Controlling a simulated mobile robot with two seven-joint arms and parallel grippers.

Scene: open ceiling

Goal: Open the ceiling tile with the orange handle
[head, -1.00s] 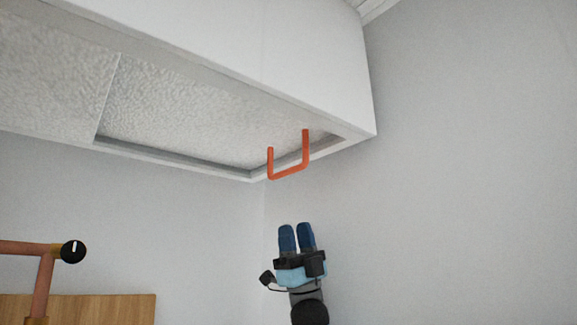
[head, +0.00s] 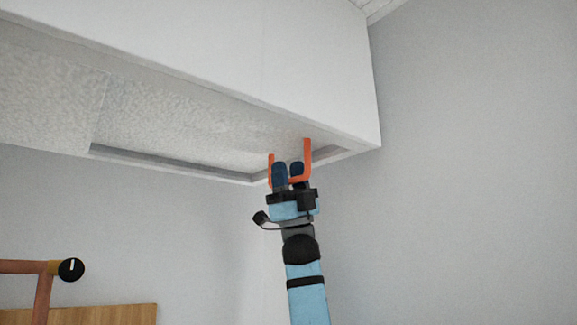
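The orange U-shaped handle (head: 308,157) hangs from the right end of a rough white ceiling tile (head: 175,125). The tile sits level in its recessed frame. My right gripper (head: 288,172) points up at the handle from below. Its two dark blue fingers are apart, one in front of the handle's lower bar and one seemingly behind it. They hide part of the bar; whether they touch it I cannot tell. My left gripper is out of view.
The tile frame is the underside of a white boxed ceiling section (head: 330,85). A plain grey wall (head: 480,190) fills the right. At lower left are a copper-coloured tube (head: 42,295) with a black round end and a wooden panel (head: 115,314).

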